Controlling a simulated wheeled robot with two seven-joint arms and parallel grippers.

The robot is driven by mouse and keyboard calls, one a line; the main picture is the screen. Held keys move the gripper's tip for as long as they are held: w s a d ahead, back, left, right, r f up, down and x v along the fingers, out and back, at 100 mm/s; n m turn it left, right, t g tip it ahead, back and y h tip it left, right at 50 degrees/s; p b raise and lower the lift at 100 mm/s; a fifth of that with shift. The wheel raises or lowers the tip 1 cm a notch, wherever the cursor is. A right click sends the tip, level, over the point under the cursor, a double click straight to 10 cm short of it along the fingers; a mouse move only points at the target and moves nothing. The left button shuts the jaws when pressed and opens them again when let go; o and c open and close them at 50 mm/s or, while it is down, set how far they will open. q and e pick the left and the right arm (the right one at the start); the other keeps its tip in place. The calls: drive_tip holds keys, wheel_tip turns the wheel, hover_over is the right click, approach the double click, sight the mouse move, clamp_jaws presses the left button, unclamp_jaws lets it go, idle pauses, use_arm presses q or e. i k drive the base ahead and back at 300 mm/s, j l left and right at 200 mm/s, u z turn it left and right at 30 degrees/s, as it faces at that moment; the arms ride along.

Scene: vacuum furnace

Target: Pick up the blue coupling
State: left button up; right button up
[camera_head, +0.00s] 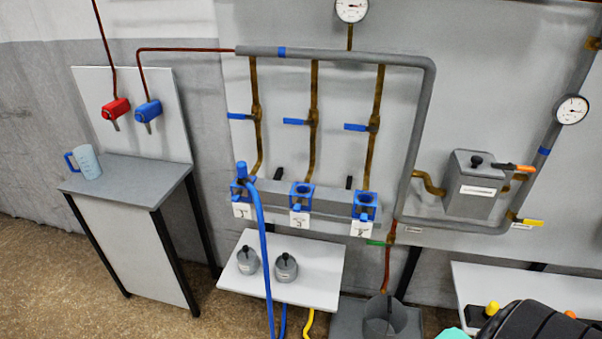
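A blue coupling (241,171) stands upright at the top end of a blue hose (261,240), at the leftmost of three blue square sockets (240,192) on the grey manifold. I cannot tell whether it is seated in the socket or just in front of it. The hose runs down past the small white shelf and out of the bottom of the view. Another blue fitting (148,111), with a grey tip, hangs on the white panel at the left beside a red one (116,109).
Two grey lidded pots (286,267) stand on the white shelf (310,291). A grey bucket (386,318) is right of it. A blue jug (84,162) stands on the left table (140,178). Pipes and blue-handled valves (295,122) rise above the sockets.

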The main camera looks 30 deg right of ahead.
sight(242, 167)
drive_tip(key=z, duration=3.2)
drive_tip(key=u, duration=2.55)
drive_tip(key=i+j+z, duration=0.25)
drive_tip(key=i, duration=0.2)
drive_tip(key=i+j+z, duration=0.2)
drive_tip(key=i, duration=0.3)
drive_tip(key=i+j+z, duration=0.25)
drive_tip(key=i, duration=0.15)
